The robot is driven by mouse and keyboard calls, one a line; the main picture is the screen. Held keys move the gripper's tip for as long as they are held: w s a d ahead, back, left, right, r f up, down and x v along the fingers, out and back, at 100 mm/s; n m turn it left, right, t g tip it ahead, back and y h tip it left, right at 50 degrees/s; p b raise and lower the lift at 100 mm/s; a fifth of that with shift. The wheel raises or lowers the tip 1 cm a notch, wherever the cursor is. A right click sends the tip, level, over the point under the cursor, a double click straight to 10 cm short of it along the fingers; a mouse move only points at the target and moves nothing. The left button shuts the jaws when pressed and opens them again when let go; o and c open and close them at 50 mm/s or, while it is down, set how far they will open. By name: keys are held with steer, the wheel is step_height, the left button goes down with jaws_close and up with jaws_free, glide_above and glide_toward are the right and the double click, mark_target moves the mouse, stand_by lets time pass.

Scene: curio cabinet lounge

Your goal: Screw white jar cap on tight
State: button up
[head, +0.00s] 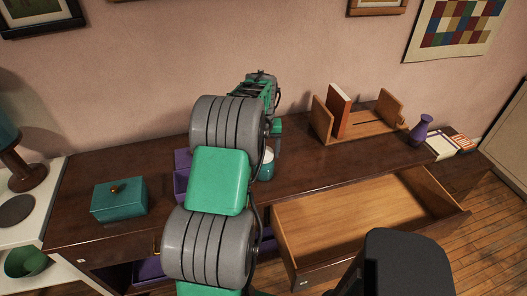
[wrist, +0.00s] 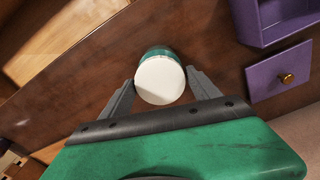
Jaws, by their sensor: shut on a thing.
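The white jar cap (wrist: 160,80) sits on top of a teal jar (wrist: 158,51) in the wrist view. The jar stands on the dark wooden cabinet top; in the head view the teal jar (head: 267,170) shows just right of my arm, with the white cap (head: 267,156) on it. My gripper (wrist: 160,86) is shut on the cap, with one grey finger on each side. The fingertips are at the cap's edges. Whether the cap sits fully down on the thread cannot be told. My arm hides part of the jar's surroundings in the head view.
An open, empty wooden drawer (head: 345,216) juts out at the front right. A purple drawer unit (wrist: 272,20) stands near the jar. A teal box (head: 119,199) is at left; a wooden book rack (head: 368,127) and purple vase (head: 421,130) are at right.

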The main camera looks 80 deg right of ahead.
steer(key=c, duration=0.4)
steer(key=m, duration=0.3)
steer(key=shift+m, duration=0.4)
steer(key=m, duration=1)
steer(key=shift+p, duration=0.35)
steer(key=m, duration=0.4)
steer(key=shift+f, duration=0.1)
steer(key=m, duration=0.5)
steer(key=shift+m, duration=0.4)
steer(key=m, duration=0.6)
steer(key=shift+f, duration=0.1)
steer(key=o, duration=1.8)
